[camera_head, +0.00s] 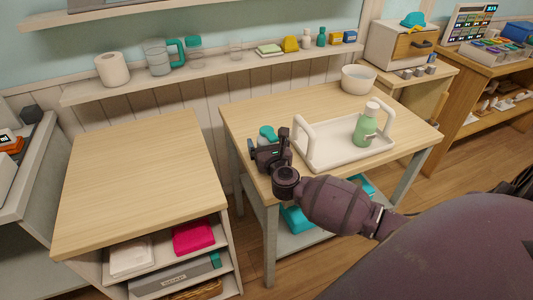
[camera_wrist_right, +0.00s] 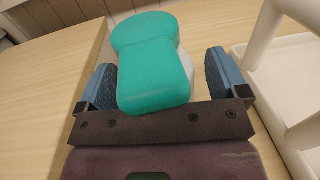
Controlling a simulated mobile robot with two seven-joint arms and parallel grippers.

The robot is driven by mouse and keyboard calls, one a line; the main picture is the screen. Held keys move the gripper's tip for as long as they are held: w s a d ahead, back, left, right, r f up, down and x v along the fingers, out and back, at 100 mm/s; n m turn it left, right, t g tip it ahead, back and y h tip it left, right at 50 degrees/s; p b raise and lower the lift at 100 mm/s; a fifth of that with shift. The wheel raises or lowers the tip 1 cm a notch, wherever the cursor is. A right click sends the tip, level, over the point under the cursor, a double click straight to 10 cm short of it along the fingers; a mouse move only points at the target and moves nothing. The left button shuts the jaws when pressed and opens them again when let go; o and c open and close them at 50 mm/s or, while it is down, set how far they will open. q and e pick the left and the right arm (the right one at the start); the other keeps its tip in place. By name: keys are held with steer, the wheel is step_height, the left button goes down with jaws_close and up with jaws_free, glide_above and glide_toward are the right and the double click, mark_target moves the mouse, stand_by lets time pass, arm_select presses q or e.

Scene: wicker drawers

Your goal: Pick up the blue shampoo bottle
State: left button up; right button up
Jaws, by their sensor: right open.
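A teal-blue bottle (camera_head: 267,132), which seems to be the shampoo bottle, is at the left end of the middle wooden table (camera_head: 408,148). In the right wrist view the bottle (camera_wrist_right: 155,70) shows close up between the two fingers. My right gripper (camera_head: 267,145) is over that end of the table, open, with a finger on each side of the bottle. Gaps show between the bottle and both fingers. The gripper hides the bottle's lower part in the head view. My left gripper is not in view.
A white tray (camera_head: 312,160) with tall handles stands just right of the gripper, holding a green bottle (camera_head: 365,127). A white bowl (camera_head: 358,79) is at the table's back. The left wooden tabletop (camera_head: 140,170) is clear. A wall shelf (camera_head: 215,72) holds several items.

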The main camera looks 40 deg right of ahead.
steer(key=shift+c, duration=0.4)
steer(key=c, duration=1)
